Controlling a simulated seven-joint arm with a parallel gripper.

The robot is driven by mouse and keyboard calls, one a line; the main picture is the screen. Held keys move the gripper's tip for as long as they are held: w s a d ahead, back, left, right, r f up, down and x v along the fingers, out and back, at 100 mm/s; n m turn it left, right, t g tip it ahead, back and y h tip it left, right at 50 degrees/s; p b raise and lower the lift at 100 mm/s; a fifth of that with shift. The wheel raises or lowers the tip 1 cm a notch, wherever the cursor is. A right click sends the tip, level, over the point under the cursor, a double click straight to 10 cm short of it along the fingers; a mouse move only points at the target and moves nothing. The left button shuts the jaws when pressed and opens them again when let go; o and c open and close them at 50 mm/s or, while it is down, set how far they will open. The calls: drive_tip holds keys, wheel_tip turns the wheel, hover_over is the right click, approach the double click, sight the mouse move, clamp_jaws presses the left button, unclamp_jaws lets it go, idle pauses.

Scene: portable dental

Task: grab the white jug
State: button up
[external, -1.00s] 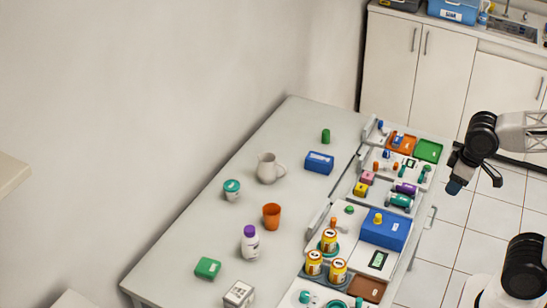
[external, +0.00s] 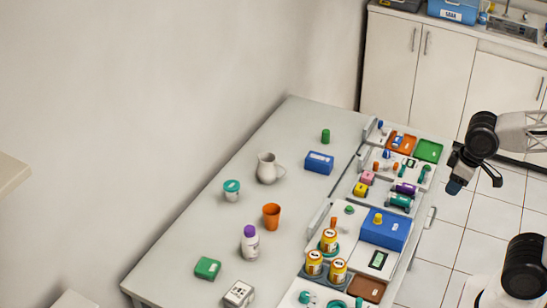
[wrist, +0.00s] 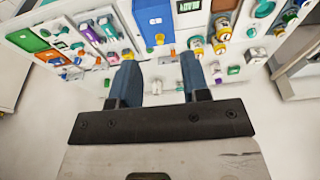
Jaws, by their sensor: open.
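The white jug (external: 267,170) stands upright on the pale table (external: 200,232) in the external view, towards the back left, with its handle on the right side. My gripper (external: 476,184) is at the right of the external view, well away from the jug and beyond the table's right edge. In the wrist view my gripper (wrist: 158,74) shows two blue fingers spread apart with nothing held between them. I cannot clearly make out the jug in the wrist view.
Near the jug are a blue box (external: 319,162), a teal-lidded cup (external: 232,190), an orange cup (external: 271,216) and a green cylinder (external: 325,136). A purple-capped bottle (external: 250,242) stands nearer. Trays with many small items and a large blue box (external: 385,229) line the right side.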

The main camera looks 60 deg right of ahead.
idle(0.8)
drive_tip(key=g, duration=0.3)
hover_over(283, 165)
wheel_tip(283, 165, down, 19)
drive_tip(key=shift+s+f, duration=0.1)
drive_tip(key=shift+f, duration=0.05)
drive_tip(key=shift+d+f, duration=0.1)
drive_tip(key=shift+f, duration=0.1)
drive_tip(key=shift+f, duration=0.1)
